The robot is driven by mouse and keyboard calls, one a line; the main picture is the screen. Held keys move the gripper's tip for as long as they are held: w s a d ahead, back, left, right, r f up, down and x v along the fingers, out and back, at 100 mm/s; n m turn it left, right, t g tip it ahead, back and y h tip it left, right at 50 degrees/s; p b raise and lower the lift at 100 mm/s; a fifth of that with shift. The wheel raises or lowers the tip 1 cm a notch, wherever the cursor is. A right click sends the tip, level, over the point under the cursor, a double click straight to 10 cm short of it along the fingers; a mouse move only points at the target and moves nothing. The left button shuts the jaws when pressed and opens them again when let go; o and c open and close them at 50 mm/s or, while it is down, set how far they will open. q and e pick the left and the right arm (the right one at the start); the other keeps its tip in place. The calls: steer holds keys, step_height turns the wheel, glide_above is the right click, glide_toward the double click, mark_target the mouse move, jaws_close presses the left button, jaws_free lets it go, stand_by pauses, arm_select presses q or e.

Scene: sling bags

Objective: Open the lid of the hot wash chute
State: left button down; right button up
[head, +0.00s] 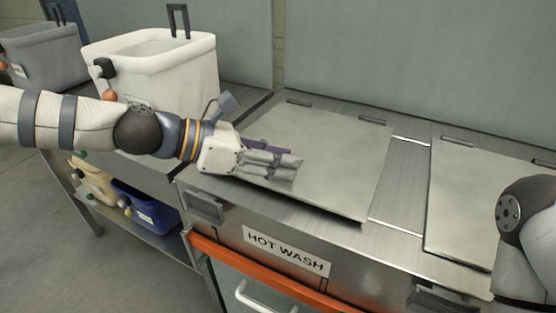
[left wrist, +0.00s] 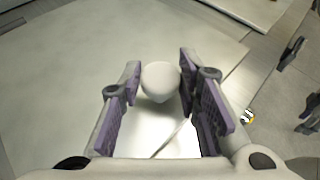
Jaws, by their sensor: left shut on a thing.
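The hot wash chute's lid (head: 335,150) is a pale metal panel on the steel counter, above the "HOT WASH" label (head: 286,251). It lies flat or nearly so, with a dark line of shadow under its front edge. My left gripper (head: 288,166) is over the lid's front left part. In the left wrist view, my left gripper (left wrist: 163,100) has its purple-padded fingers on both sides of a pale rounded knob (left wrist: 160,80) and is shut on it. The head view hides the knob behind the fingers. My right gripper is out of view.
A second lid (head: 470,200) lies to the right, partly behind my right arm. A white bin (head: 150,70) stands at the left, close to my left arm. An orange rail (head: 265,277) runs along the counter front. A wall rises behind the lids.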

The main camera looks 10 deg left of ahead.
arm_select(q)
steer(key=shift+n+g+y, duration=0.4)
steer(key=shift+g, duration=0.1)
steer(key=r, duration=0.2)
steer(key=w+r+p, duration=0.1)
steer(key=r, duration=0.1)
steer(key=r+p, duration=0.1)
steer(key=r, duration=0.2)
steer(key=shift+w+d, duration=0.25)
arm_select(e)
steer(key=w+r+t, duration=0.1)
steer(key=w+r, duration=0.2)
arm_select(q)
steer(key=w+d+r+n+g+y+b, duration=0.1)
steer(key=w+d+r+n+g+b, duration=0.1)
steer(key=w+r, duration=0.4)
steer(key=shift+r+g+y+b, duration=0.35)
steer(key=shift+r+g, duration=0.35)
steer(key=shift+r, duration=0.6)
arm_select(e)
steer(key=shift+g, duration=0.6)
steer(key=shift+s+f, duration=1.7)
